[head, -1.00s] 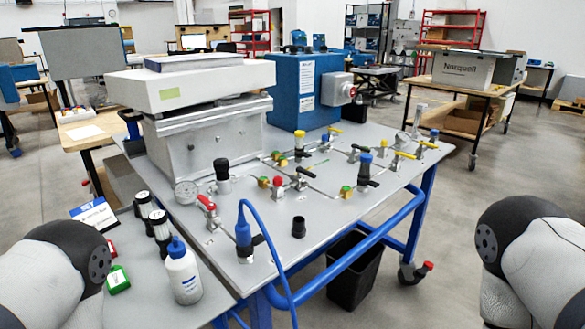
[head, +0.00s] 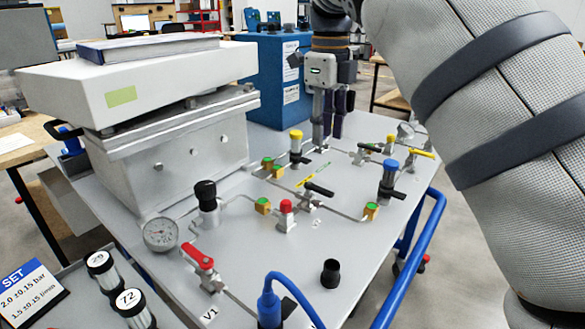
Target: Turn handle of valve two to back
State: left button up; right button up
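Valve two is probably the small valve with a black handle (head: 318,188) near the middle of the grey panel in the head view; a label too small to read clearly lies in front of it. Its handle slants from upper left to lower right. My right gripper (head: 337,125) points down over the back part of the panel, behind and apart from this valve. Its dark fingers overlap in the view, so their opening is unclear. My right arm covers the right side. My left gripper is out of view.
The red-handled valve (head: 197,256) stands front left beside a gauge (head: 160,234). Yellow-topped (head: 296,146), red-topped (head: 286,214) and blue-topped (head: 389,178) fittings surround the middle valve. A black cup (head: 331,273) and a blue hose (head: 290,284) are in front. The blue box (head: 270,85) stands behind.

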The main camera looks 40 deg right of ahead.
aim_at(325, 190)
jog(key=f, duration=0.7)
jog(key=s+f, duration=0.1)
jog(key=f, duration=0.3)
jog(key=shift+f+p, duration=0.35)
jog(key=shift+c, duration=0.3)
grip_shut()
